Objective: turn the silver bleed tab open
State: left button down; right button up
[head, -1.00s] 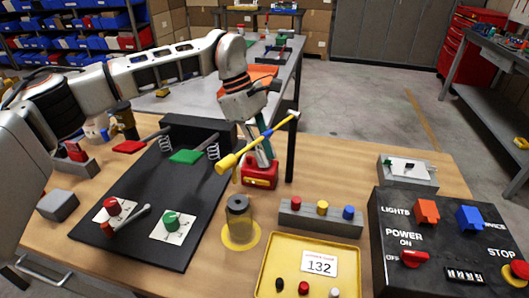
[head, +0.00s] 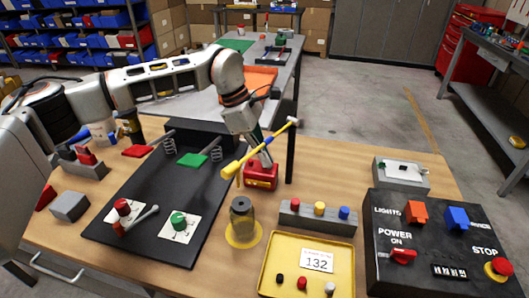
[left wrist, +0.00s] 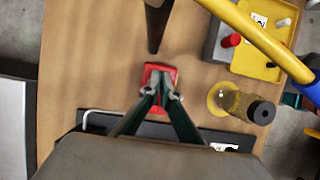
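A small red block (head: 262,176) stands on the wooden table beyond the jar; it also shows in the left wrist view (left wrist: 153,70). My left gripper (head: 263,158) points down at it. In the left wrist view the fingertips (left wrist: 161,93) are close together at the block, with a small gap between them. Small grey parts show at the fingertips. I cannot tell which is the silver bleed tab, nor whether the fingers grip it. The tab cannot be made out in the head view. My right gripper is in neither view.
A yellow bar (head: 245,160) with a silver tip crosses in front of my left gripper. A dark post (head: 290,158) rises beside the red block. A jar (head: 243,215), yellow tray (head: 272,252), button bar (head: 296,219) and black board (head: 125,250) stand nearer. A control box (head: 385,272) is at right.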

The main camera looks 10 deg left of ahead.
pick_arm(q)
jog(key=c, duration=2.3)
grip_release()
jog(key=shift+c, duration=0.2)
jog(key=shift+r, duration=0.1)
jog(key=v, duration=1.2)
